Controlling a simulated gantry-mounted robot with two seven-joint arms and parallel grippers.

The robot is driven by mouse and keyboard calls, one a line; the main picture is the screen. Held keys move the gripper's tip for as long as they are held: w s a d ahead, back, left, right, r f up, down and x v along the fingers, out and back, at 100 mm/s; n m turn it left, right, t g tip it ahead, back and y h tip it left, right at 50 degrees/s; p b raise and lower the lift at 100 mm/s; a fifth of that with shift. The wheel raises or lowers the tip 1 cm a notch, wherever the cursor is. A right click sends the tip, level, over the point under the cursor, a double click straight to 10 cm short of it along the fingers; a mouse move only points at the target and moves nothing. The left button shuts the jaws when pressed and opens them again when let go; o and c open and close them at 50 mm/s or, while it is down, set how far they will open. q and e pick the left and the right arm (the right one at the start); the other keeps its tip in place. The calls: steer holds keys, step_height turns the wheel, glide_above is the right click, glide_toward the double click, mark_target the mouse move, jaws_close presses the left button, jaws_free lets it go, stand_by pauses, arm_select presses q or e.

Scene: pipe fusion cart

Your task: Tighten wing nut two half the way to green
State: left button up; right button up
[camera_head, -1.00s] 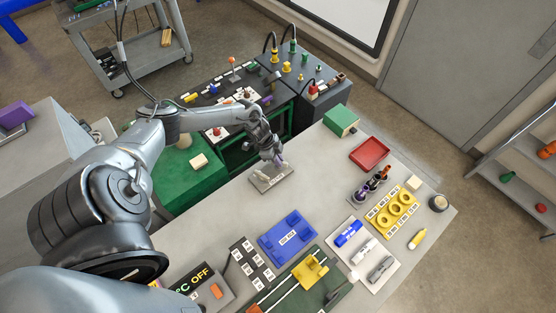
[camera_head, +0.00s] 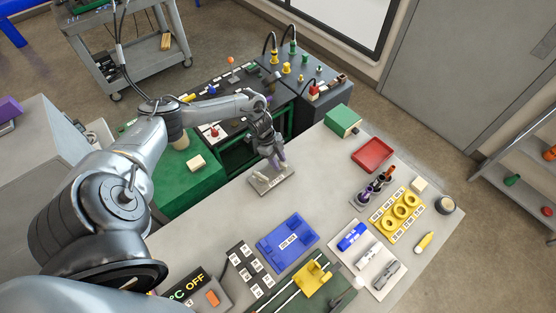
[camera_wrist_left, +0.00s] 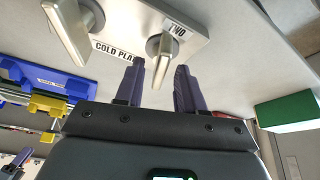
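Wing nut two (camera_wrist_left: 162,55) is a metal lever at the label TWO on the cold plate (camera_wrist_left: 128,25), seen in the left wrist view. My left gripper (camera_wrist_left: 158,88) is open, with its two purple fingers apart. The fingertips are near the lower end of that lever, one to each side in the picture; contact cannot be made out. A second metal wing nut (camera_wrist_left: 72,32) stands to the left on the same plate. In the head view the left gripper (camera_head: 277,160) is over the cold plate (camera_head: 272,183) and hides part of it. My right gripper does not show clearly.
A blue tray (camera_head: 287,241) and a black card mat (camera_head: 254,271) lie nearer on the bench. A green box (camera_head: 342,121), a red tray (camera_head: 372,154) and a yellow ring holder (camera_head: 398,214) are to the right.

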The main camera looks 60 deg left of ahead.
arm_select(q)
steer(key=v, duration=1.1)
steer(key=shift+f, duration=0.15)
stand_by(0.3)
